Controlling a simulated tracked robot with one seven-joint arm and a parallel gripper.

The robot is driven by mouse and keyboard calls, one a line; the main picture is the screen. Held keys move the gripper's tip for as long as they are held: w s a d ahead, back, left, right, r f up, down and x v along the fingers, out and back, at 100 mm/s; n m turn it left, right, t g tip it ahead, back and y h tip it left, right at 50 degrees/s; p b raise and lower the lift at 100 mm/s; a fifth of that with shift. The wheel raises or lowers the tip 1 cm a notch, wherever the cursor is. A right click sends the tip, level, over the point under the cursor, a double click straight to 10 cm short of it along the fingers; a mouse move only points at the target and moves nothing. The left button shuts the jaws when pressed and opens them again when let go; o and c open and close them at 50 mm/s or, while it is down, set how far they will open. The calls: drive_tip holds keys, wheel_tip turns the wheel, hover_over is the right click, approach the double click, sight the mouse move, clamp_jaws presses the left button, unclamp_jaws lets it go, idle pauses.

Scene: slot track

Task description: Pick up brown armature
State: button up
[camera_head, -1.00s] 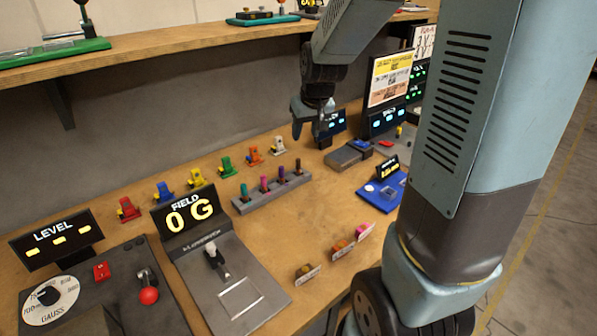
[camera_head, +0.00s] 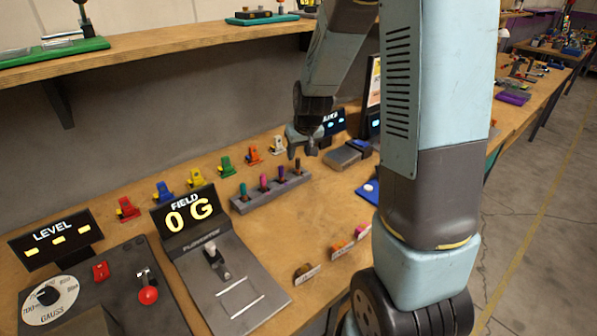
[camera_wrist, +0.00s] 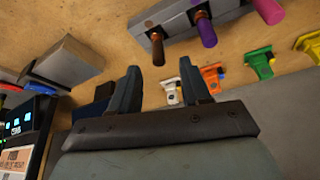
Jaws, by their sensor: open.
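The brown armature (camera_head: 298,165) is a small dark brown rod standing upright in the right end of a grey slotted rack (camera_head: 268,194). In the wrist view the brown armature (camera_wrist: 157,47) shows just beyond my fingertips, beside a purple one (camera_wrist: 206,30). My gripper (camera_head: 303,149) hangs close behind and above that end of the rack. In the wrist view my gripper (camera_wrist: 161,80) has its two fingers apart with nothing between them. The brown armature appears apart from the fingers.
Teal (camera_head: 243,190) and magenta (camera_head: 265,182) armatures stand in the same rack. A row of coloured clips, including an orange one (camera_head: 254,156) and a white one (camera_head: 278,146), lies behind it. A grey block (camera_head: 343,157) sits to the right. Bare wood lies before the rack.

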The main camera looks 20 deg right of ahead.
sight(298, 159)
drive_tip(key=shift+x, duration=2.7)
drive_tip(key=shift+d, duration=0.1)
clamp_jaws()
